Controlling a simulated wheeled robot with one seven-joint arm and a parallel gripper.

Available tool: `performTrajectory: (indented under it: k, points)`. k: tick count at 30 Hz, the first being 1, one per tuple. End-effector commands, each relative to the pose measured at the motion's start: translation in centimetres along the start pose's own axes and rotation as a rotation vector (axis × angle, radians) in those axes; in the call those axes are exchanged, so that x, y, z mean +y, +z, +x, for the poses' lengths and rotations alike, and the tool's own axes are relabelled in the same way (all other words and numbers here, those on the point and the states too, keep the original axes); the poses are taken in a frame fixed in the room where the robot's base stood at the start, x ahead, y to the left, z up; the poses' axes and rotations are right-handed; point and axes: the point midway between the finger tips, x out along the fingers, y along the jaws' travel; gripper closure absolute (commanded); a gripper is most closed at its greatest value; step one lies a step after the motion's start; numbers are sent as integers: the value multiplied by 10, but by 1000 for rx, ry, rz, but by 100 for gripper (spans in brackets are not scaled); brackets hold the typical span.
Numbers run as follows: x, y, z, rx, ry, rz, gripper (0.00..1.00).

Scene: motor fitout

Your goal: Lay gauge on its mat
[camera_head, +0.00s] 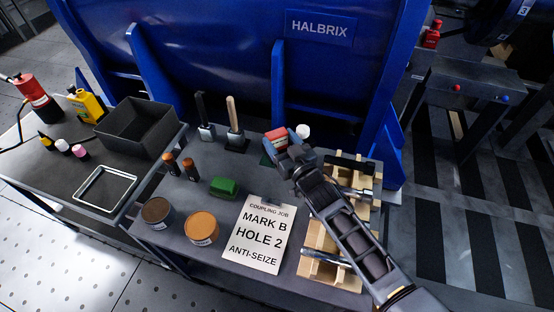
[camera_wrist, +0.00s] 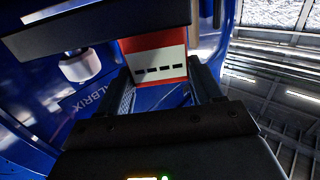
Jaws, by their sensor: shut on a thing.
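A red block with a white face and a row of black marks (camera_wrist: 158,62), which looks like the gauge, sits between the fingers of my gripper (camera_wrist: 162,88) in the wrist view. It also shows as a red shape at my gripper's end (camera_head: 284,150) in the head view, above the back of the table. My gripper is shut on it. A small dark green patch (camera_head: 266,160), perhaps the mat, shows just below and left of the gripper; the gripper hides much of it. I cannot tell whether the block touches it.
A white-capped item (camera_head: 302,131) stands close behind my gripper. Two upright-handled tools (camera_head: 234,125) stand to the left. A wooden rack (camera_head: 312,240) lies under my arm. A job card (camera_head: 257,235), green block (camera_head: 223,187) and two tins (camera_head: 201,228) occupy the front. The blue machine (camera_head: 250,60) rises behind.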

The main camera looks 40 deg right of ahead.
Motion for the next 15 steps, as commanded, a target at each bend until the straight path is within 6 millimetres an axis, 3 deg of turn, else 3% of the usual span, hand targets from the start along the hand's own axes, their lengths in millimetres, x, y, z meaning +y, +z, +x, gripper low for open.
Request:
performTrajectory:
  k: [10,15]
  points:
    - [-13,6,-1,7,0,0,100]
    - [-13,26,0,6,0,0,100]
